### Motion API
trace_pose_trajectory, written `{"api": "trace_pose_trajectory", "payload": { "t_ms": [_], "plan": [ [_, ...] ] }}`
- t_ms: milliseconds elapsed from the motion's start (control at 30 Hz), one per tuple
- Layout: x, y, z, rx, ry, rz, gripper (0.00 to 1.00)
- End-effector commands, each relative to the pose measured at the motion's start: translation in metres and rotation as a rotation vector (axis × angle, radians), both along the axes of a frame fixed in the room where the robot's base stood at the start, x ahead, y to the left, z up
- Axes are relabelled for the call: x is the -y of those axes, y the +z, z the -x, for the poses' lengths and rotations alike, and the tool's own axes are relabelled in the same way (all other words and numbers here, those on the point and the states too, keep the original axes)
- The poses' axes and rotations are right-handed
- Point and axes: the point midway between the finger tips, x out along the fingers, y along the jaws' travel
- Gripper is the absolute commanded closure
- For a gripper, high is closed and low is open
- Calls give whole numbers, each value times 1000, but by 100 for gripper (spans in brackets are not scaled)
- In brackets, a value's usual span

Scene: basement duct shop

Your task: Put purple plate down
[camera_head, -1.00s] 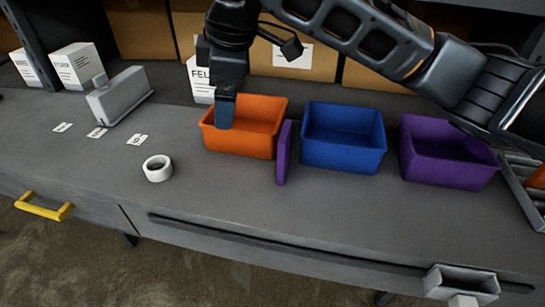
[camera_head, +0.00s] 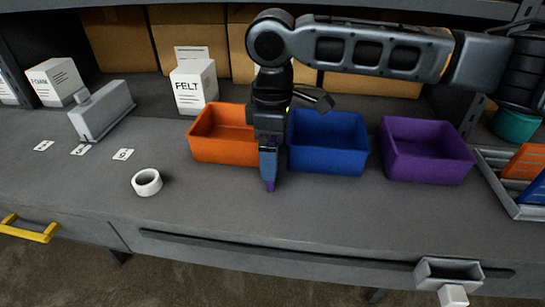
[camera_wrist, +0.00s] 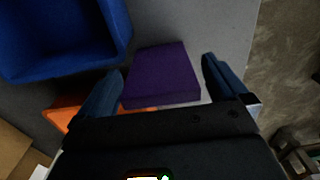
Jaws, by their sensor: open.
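The purple plate (camera_wrist: 160,76) lies between the two fingers of my gripper (camera_wrist: 163,66) in the wrist view. The fingers are open, with a gap on each side of the plate. In the head view my gripper (camera_head: 268,186) points down in front of the gap between the orange bin and the blue bin. It hides nearly all of the plate there; only a bit of purple shows at the fingertips. Whether the plate's lower edge touches the bench is hidden.
The orange bin (camera_head: 222,147) is left of my gripper, the blue bin (camera_head: 328,158) close on its right, and the purple bin (camera_head: 427,165) farther right. A white tape roll (camera_head: 147,182) lies at left. The grey bench front (camera_head: 330,215) is clear.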

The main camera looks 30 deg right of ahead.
Motion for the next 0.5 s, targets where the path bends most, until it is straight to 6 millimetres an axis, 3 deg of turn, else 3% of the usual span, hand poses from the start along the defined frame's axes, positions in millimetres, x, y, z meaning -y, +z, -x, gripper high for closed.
{"api": "trace_pose_trajectory", "payload": {
  "t_ms": [300, 500],
  "plan": [
    [0, -7, 0, 1, 0, 1, 0],
    [0, -7, 0, 1, 0, 1, 18]
  ]
}}
